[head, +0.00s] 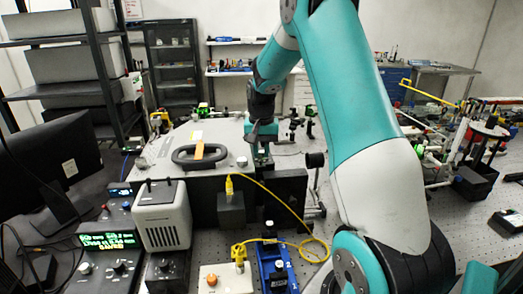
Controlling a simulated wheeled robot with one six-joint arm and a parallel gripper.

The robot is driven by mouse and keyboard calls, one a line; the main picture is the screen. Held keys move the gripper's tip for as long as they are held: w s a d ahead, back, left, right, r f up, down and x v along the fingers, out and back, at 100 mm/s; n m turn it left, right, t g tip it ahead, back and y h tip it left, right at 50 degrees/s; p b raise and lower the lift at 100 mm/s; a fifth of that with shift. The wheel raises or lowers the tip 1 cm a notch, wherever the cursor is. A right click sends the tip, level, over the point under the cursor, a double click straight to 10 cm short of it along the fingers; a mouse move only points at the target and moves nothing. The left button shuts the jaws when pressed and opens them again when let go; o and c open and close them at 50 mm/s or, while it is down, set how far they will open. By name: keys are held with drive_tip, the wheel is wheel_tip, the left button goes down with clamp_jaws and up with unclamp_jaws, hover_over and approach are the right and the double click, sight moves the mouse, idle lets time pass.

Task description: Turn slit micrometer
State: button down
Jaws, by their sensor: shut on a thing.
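My gripper (262,158) points down at the right front edge of the large grey spectrometer housing (150,150). It is shut on a small part there, which I take to be the slit micrometer. The fingers hide nearly all of that part, and its scale cannot be read. My teal and white arm crosses the right half of the view and covers some of the bench behind it.
A black handle (187,160) with an orange tag stands on the housing lid. A yellow fibre cable (297,210) loops in front, near a blue mount (275,266). A grey vented box (162,214) and a lit display (108,240) are at left. Optics crowd the right.

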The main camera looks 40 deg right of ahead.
sight(261, 151)
drive_tip(key=shift+r, duration=0.1)
drive_tip(key=c, duration=1)
unclamp_jaws()
drive_tip(key=shift+c, duration=0.2)
wheel_tip(261, 151, up, 17)
drive_tip(key=b, duration=0.3)
drive_tip(key=shift+r, duration=0.2)
